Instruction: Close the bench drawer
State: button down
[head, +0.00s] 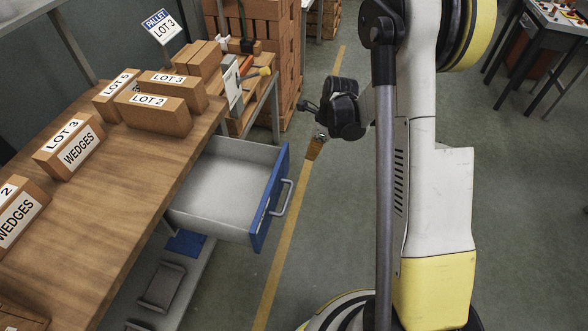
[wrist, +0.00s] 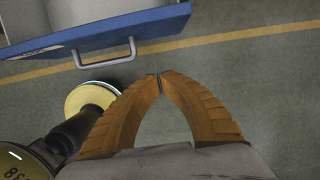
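The bench drawer (head: 225,180) is pulled out from under the wooden workbench. It is grey inside and empty. Its blue front (head: 270,196) carries a grey bar handle (head: 283,198). In the wrist view the blue front (wrist: 130,28) and handle (wrist: 107,56) show at the upper left. My gripper (head: 313,150) is to the right of the drawer's far front corner, apart from it over the floor. In the wrist view my gripper's orange-brown fingertips (wrist: 159,77) meet with nothing between them. The handle lies beyond and left of the tips.
The workbench top (head: 120,200) holds several labelled bricks (head: 152,113). A low shelf with grey trays (head: 162,286) is below the drawer. Brick stacks (head: 262,40) and a tool rack stand behind. Grey floor with a yellow line (head: 285,240) is open in front of the drawer.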

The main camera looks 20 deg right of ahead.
jog(key=w+a+f+b, duration=0.3)
jog(key=a+f+b, duration=0.2)
jog(key=f, duration=0.5)
jog(key=shift+w, duration=0.4)
jog(key=shift+a, duration=0.15)
send_over(220, 165)
jog(key=shift+a, duration=0.1)
dwell(0.3)
